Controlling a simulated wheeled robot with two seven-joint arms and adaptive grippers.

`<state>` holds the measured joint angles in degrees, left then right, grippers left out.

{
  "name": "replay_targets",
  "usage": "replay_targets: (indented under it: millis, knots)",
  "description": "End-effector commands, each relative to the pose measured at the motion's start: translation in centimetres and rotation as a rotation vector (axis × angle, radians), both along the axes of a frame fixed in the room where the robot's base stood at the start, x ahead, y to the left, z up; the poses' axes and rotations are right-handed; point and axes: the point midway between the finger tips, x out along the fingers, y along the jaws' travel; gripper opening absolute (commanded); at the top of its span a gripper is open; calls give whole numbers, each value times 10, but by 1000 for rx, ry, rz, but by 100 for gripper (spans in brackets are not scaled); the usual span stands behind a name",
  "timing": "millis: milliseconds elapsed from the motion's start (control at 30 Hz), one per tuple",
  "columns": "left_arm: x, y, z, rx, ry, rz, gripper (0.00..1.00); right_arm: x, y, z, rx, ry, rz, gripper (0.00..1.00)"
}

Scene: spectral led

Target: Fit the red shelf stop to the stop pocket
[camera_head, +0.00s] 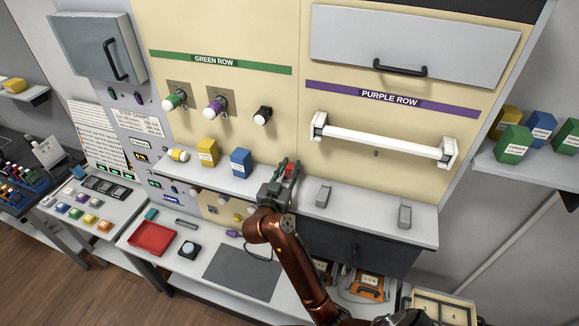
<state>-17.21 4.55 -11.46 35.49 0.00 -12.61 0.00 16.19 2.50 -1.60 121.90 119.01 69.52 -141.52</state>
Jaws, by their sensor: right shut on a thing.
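The red shelf stop (291,170) shows as a small red piece at the far end of my right gripper (284,176). My right gripper is shut on it, over the grey ledge (371,218) below the cream panel. The fingers and wrist cover much of the piece. I cannot tell whether it touches the ledge or the panel. I cannot make out the stop pocket; the gripper may hide it. My left gripper is not in view.
Yellow (206,152) and blue (241,163) blocks stand on the ledge left of my gripper. Two grey brackets (323,195) (404,214) stand to its right. A white tube light (382,142) is mounted above. A red tray (152,238) and dark mat (242,272) lie on the lower bench.

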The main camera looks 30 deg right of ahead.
Motion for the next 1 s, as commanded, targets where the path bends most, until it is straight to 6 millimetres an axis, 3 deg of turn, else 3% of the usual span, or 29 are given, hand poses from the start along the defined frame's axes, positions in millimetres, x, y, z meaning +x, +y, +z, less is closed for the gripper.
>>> replay_targets:
  millis: [567, 867, 900, 1000]
  knots:
    - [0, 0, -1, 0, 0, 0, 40, 0, 0, -20, -1, 1, 1, 0]
    - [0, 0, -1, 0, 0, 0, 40, 0, 0, -18, -1, -1, 1, 0]
    - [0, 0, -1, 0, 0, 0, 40, 0, 0, -18, -1, -1, 0, 25]
    - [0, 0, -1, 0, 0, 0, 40, 0, 0, -19, -1, -1, 0, 31]
